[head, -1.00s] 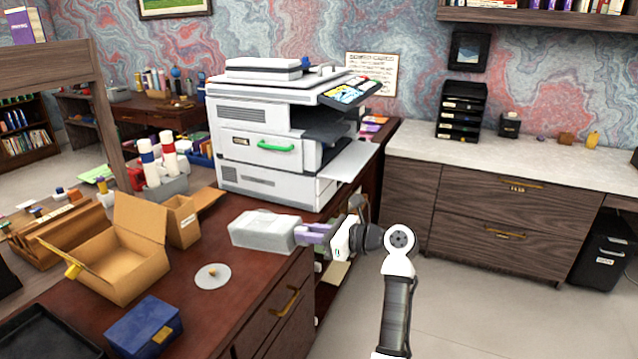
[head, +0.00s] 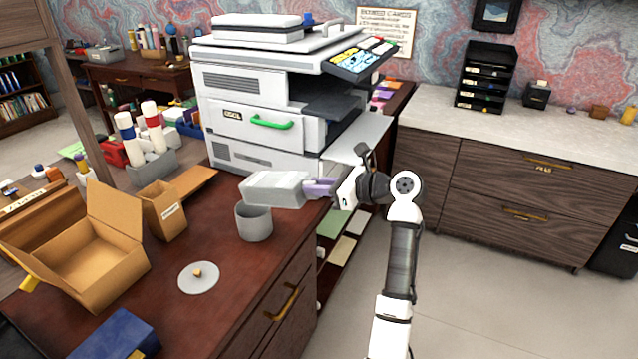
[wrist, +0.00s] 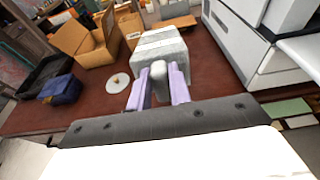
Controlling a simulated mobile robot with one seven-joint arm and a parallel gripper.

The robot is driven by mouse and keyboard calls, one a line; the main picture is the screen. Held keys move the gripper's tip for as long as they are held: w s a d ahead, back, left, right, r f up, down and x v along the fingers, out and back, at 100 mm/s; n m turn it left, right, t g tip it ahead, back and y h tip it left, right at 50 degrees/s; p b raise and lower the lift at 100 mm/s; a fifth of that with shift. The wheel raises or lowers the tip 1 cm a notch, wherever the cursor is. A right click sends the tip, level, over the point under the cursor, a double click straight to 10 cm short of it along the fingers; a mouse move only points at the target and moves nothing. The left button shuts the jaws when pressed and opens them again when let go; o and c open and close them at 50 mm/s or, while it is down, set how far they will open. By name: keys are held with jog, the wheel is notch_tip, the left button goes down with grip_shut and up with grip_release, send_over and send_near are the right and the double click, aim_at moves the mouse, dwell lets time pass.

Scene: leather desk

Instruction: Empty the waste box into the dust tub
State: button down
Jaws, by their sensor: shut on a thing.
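My gripper (head: 318,188) is shut on a light grey box, the waste box (head: 273,189), holding it by its near end above the desk. The box looks about level; its contents cannot be seen. In the wrist view the purple fingers (wrist: 158,90) close on a grip at the end of the box (wrist: 160,50). The dust tub (head: 254,223), a round grey open tub, stands upright on the desk below the box. The box is above the tub's rim and overlaps it in the head view; I cannot tell whether they touch. The tub is hidden in the wrist view.
A grey disc with a small knob (head: 198,278) lies on the desk (head: 225,310). An open cardboard box (head: 90,262), a smaller carton (head: 163,212) and a blue box (head: 115,336) stand left. The copier (head: 260,110) rises close behind the held box.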

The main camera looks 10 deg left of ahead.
aim_at(299, 179)
jog(key=shift+r+p, duration=0.2)
jog(key=shift+p, duration=0.95)
jog(key=shift+r+p, duration=0.2)
jog(key=shift+p, duration=0.3)
jog(key=r+h+p, duration=0.1)
jog(key=p, duration=0.2)
jog(key=shift+w+a+g, duration=0.15)
jog(key=shift+a+g, duration=0.15)
jog(key=shift+a, duration=0.1)
jog(key=shift+w+a+r+h+p, duration=0.2)
jog(key=shift+a+r+h+p, duration=0.4)
jog(key=shift+p, duration=0.55)
jog(key=shift+w+a+r+g+h+b, duration=0.15)
jog(key=shift+a+g+h+b, duration=0.2)
jog(key=shift+h, duration=0.25)
jog(key=shift+r, duration=0.1)
jog(key=shift+w+a+r+g+h, duration=0.2)
jog(key=shift+a+r+h, duration=0.2)
jog(key=shift+a+h, duration=0.1)
jog(key=shift+w+a+r+g+h, duration=0.15)
jog(key=shift+a+r+h, duration=0.25)
jog(key=shift+a, duration=0.1)
